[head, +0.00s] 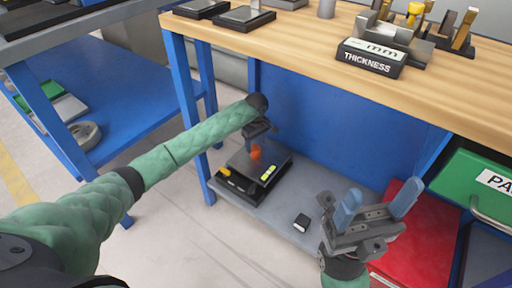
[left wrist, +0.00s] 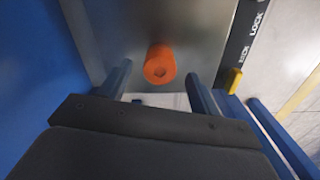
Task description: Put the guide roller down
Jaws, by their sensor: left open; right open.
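The orange guide roller (head: 256,152) is on the metal plate of a black device (head: 238,187) on the lower shelf. In the left wrist view the orange roller (left wrist: 160,64) shows its round end, with a small hole, against the grey plate (left wrist: 200,25). My left gripper (head: 262,136) is over the device. Its blue fingers (left wrist: 157,80) are apart, one to each side of the roller's near end, with gaps visible. In the head view the arm hides part of the fingers. My right gripper (head: 378,203) is open and empty, fingers upward, at the lower right.
The wooden bench top (head: 330,68) overhangs the lower shelf (head: 280,212), with a blue leg (head: 186,100) close to my left arm. A small black block (head: 301,222) lies on the shelf. A red bin (head: 408,235) and green bin (head: 475,185) stand at right.

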